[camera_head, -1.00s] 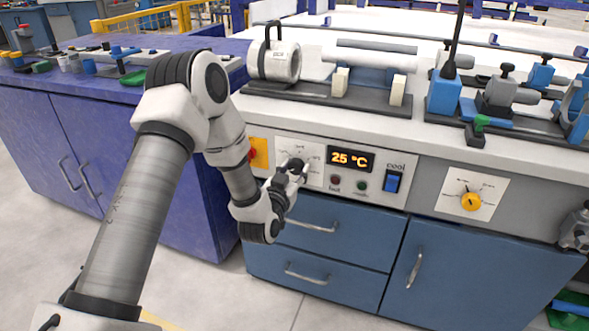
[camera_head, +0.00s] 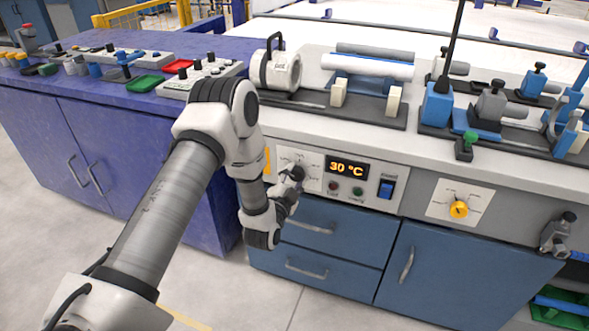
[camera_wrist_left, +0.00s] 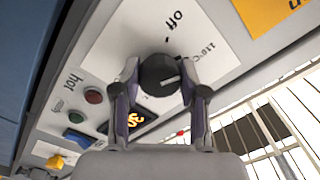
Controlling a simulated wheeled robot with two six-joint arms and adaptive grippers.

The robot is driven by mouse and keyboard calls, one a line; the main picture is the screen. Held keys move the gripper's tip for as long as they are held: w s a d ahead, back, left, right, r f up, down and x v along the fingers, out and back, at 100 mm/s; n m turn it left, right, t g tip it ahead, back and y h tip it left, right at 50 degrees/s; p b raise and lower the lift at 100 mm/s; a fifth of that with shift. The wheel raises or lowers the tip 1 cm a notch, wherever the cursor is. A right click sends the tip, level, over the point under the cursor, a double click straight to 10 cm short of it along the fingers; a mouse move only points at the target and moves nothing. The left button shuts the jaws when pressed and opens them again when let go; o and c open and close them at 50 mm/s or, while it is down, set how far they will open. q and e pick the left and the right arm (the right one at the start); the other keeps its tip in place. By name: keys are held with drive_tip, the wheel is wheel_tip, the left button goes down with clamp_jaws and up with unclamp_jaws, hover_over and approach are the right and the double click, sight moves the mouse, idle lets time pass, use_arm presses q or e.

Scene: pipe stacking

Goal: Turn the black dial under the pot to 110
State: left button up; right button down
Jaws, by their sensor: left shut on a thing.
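My left gripper (camera_head: 291,175) is at the white dial panel (camera_head: 313,160) on the bench front. In the left wrist view, its fingers (camera_wrist_left: 160,92) are shut on the black dial (camera_wrist_left: 158,72), one on each side. The dial's white mark points right, toward the lower side of the "110°C" print; "off" is printed above the dial. In the head view the gripper largely hides the dial. The orange display (camera_head: 347,168) reads 30 °C. The white pot (camera_head: 276,70) with a dark handle stands on the bench above. My right gripper is not in view.
Beside the display are two small lamps (camera_head: 345,188) and a blue rocker switch (camera_head: 386,188). A yellow dial (camera_head: 459,209) is on a separate panel to the right. Blue drawers (camera_head: 320,250) are below. Clamps and fixtures (camera_head: 490,105) crowd the bench top.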

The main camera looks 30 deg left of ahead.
use_arm(q)
drive_tip(key=shift+r+m+p, duration=0.1)
drive_tip(key=shift+m+p, duration=0.7)
drive_tip(key=shift+m, duration=0.3)
drive_tip(key=o, duration=1.1)
drive_tip(key=v, duration=0.7)
drive_tip(key=shift+s+d, duration=0.1)
drive_tip(key=shift+s, duration=0.15)
